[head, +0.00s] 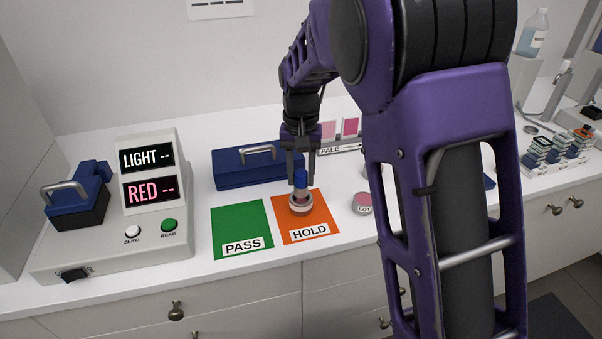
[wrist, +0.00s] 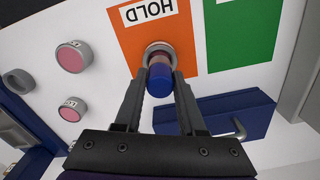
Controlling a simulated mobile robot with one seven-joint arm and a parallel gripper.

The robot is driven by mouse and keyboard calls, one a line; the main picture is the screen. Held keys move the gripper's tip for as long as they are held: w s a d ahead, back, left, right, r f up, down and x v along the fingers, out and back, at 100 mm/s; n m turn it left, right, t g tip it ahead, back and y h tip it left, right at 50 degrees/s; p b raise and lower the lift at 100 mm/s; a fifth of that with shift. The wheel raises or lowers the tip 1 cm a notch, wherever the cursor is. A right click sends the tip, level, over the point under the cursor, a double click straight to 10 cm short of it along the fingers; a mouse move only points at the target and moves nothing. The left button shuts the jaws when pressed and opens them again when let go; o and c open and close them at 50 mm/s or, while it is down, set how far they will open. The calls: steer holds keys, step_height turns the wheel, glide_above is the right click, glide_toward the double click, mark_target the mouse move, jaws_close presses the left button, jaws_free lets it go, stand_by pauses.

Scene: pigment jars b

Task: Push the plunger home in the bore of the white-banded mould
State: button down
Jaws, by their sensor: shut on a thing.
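My gripper (head: 301,160) points down over the orange HOLD mat, its two fingers closed on the blue-topped plunger (head: 300,178). In the wrist view the gripper (wrist: 160,84) has a finger on either side of the plunger's blue end (wrist: 160,85). The plunger looks upright, and its lower reddish part meets a pale round mould (head: 301,206). The mould stands on the orange mat; its light rim shows in the wrist view (wrist: 158,47). The plunger stands well above the rim. How deep it sits in the bore is hidden.
A green PASS mat (head: 240,228) lies left of the orange HOLD mat (head: 318,232). A blue box with a handle (head: 230,177) stands close behind. A pink-topped LOT jar (head: 362,203) stands to the right. The meter (head: 150,190) is at far left.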

mark_target(301, 172)
steer(key=shift+f+b, duration=0.65)
steer(key=shift+f, duration=0.7)
steer(key=shift+c, duration=2.1)
jaws_free()
step_height(301, 172, up, 18)
steer(key=p, duration=0.2)
steer(key=shift+f, duration=0.25)
